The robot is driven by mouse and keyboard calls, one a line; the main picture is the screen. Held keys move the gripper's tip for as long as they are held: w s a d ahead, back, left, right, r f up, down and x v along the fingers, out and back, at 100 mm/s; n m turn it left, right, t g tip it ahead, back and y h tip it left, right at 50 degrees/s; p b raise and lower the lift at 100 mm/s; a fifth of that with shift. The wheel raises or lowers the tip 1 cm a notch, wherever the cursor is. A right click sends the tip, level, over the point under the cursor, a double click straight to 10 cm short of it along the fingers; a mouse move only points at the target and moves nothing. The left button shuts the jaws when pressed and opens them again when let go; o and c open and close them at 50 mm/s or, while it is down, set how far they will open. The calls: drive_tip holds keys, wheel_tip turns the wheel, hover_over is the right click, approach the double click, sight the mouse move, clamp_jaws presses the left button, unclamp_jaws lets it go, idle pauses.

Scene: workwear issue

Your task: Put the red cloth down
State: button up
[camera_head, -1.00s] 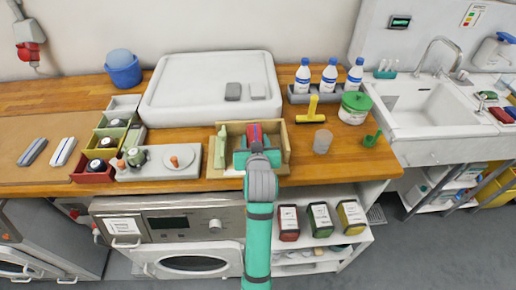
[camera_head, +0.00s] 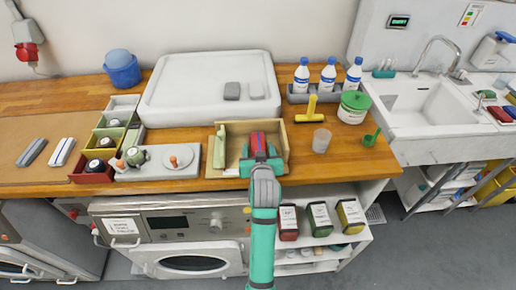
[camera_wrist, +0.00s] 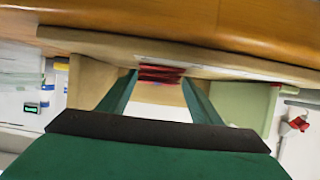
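The red cloth (camera_head: 258,139) is a small folded bundle with a dark bluish edge. In the head view it shows over the open light-wood box (camera_head: 279,131) at the counter's front edge. My gripper (camera_head: 260,152) is over the box's front part, its teal fingers on either side of the cloth. In the wrist view the red layers (camera_wrist: 160,74) fill the space between the two fingertips, and my gripper is shut on them. Whether the cloth touches the box floor cannot be told.
A pale green item (camera_head: 219,146) stands in the box's left part. A clear cup (camera_head: 321,141) and a yellow scraper (camera_head: 311,108) are to the right. A grey base with knobs (camera_head: 171,161) is to the left. A white tray (camera_head: 180,95) lies behind.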

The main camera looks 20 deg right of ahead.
drive_tip(key=shift+r, duration=0.1)
drive_tip(key=shift+r, duration=0.15)
drive_tip(key=v, duration=1.2)
drive_tip(key=s+a+f+n+t+y, duration=0.1)
drive_tip(key=s+a+f, duration=0.4)
drive_tip(key=s+f, duration=0.25)
drive_tip(key=s+a+f+n+y, duration=0.1)
drive_tip(key=s+a+f, duration=0.45)
drive_tip(key=s, duration=0.25)
drive_tip(key=s+a+y, duration=0.1)
drive_tip(key=s+a, duration=0.2)
drive_tip(key=s, duration=0.6)
drive_tip(key=s+a+r+n+t, duration=0.1)
drive_tip(key=s+a, duration=0.3)
drive_tip(key=s, duration=0.5)
drive_tip(key=shift+s+a+y, duration=0.3)
drive_tip(key=shift+y, duration=0.1)
